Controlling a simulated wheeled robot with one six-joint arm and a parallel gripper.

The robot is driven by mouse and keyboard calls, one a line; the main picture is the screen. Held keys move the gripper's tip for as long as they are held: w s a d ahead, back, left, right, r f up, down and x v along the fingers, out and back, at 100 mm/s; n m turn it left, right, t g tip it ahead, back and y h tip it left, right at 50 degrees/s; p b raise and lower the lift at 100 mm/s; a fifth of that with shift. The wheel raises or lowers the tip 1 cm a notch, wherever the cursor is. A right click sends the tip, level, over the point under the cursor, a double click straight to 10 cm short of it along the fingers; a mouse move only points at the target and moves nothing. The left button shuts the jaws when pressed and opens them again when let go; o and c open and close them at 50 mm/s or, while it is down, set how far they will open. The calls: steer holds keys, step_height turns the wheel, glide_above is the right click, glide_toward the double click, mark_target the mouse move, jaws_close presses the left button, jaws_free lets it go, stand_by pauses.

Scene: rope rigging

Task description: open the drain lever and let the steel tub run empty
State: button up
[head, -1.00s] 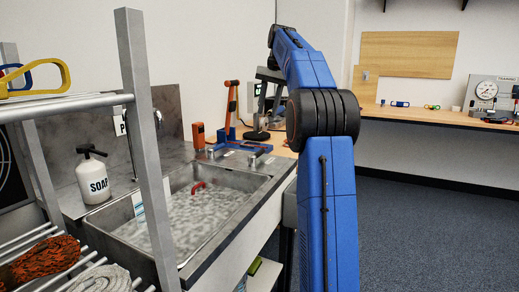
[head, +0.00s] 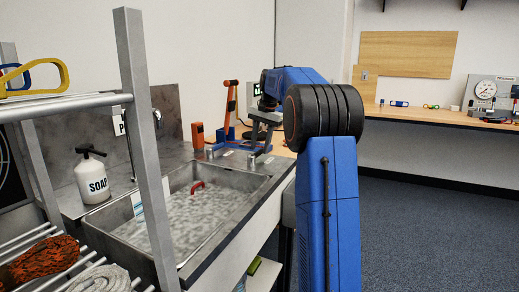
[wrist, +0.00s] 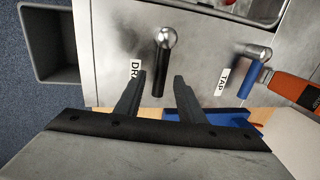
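The steel tub (head: 228,170) is sunk in the counter and holds grey, mottled liquid; a red piece (head: 197,186) shows in it. In the wrist view the drain lever (wrist: 159,75) has a steel ball end and a black handle pointing down the picture. Its label (wrist: 135,72) reads "DR", the rest hidden by a finger. My gripper (wrist: 159,80) is open and empty, its fingertips appearing either side of the black handle. I cannot tell whether they are level with it.
A tap lever (wrist: 250,75) with a blue handle and TAP label (wrist: 223,78) stands right of the drain lever. A grey bin (wrist: 48,45) is below the counter edge. A soap bottle (head: 92,178) and rack post (head: 150,150) stand left.

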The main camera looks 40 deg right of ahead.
steer(key=shift+w+a+f, duration=0.1)
steer(key=shift+w+f, duration=0.05)
steer(key=shift+f, duration=0.65)
jaws_close()
